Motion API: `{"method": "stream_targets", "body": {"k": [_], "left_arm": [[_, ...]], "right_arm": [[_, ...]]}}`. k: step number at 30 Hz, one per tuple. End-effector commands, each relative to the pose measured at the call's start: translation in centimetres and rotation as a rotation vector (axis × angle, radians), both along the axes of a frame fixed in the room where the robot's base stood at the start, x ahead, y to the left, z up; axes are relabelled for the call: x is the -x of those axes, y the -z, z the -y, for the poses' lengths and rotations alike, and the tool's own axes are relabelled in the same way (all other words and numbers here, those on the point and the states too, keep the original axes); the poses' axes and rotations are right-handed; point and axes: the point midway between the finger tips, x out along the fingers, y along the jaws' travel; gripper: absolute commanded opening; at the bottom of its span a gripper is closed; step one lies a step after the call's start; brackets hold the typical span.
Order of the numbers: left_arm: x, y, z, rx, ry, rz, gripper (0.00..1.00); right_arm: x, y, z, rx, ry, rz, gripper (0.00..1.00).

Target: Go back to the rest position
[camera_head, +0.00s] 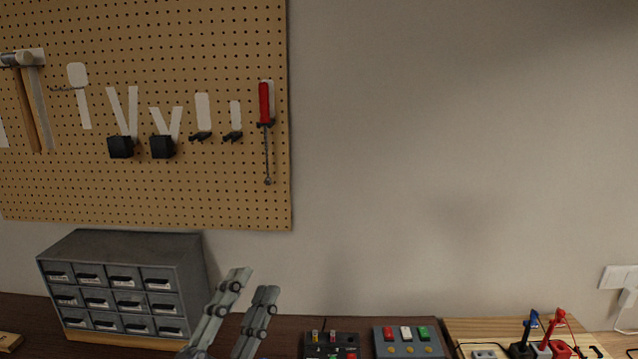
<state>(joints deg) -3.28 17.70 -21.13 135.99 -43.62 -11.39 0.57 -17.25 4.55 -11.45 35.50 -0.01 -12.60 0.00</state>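My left gripper (252,281) shows at the bottom, left of centre. Its two grey fingers point up and stand apart with nothing between them. It is in front of the dark bench, just right of the grey drawer cabinet (118,247). The lower part of the gripper and its arm are cut off by the bottom edge. My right gripper is not in view.
A pegboard (225,50) on the wall holds a hammer (28,95) and a red screwdriver (265,120). Right of my gripper are a black box (345,343), a button panel (408,350) and a wooden board (480,325) with probes. Free air lies above them.

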Motion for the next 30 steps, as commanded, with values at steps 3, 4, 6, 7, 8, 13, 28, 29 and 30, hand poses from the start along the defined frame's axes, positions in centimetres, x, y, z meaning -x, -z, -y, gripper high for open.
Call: {"method": "stream_targets", "body": {"k": [3,4,6,7,8,13,28,29,30], "left_arm": [[-1.8,6.7,-4.8,0.159,-0.138,-0.305,0.32],[-2.0,8.7,-5.8,0.195,-0.171,-0.384,0.32],[-1.6,13.4,-7.9,0.27,-0.245,-0.567,0.32],[-1.1,15.5,-8.7,0.3,-0.275,-0.648,0.32],[-0.5,17.6,-9.4,0.328,-0.305,-0.73,0.32],[5.4,28.1,-11.5,0.443,-0.44,-1.159,0.32],[20.5,41.5,-10.5,0.52,-0.589,-1.849,0.32],[20.3,42.4,-10.5,0.519,-0.59,-1.852,0.32],[20.1,43.6,-10.5,0.517,-0.592,-1.855,0.32]], "right_arm": [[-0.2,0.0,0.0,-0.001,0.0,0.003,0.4],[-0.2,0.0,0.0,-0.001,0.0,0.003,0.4],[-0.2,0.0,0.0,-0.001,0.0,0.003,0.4],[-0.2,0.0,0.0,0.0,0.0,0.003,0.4],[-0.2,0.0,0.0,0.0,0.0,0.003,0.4],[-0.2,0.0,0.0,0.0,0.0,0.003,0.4],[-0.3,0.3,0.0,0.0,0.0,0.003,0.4],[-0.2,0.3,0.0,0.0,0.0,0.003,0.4],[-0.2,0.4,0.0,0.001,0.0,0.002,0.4]]}}
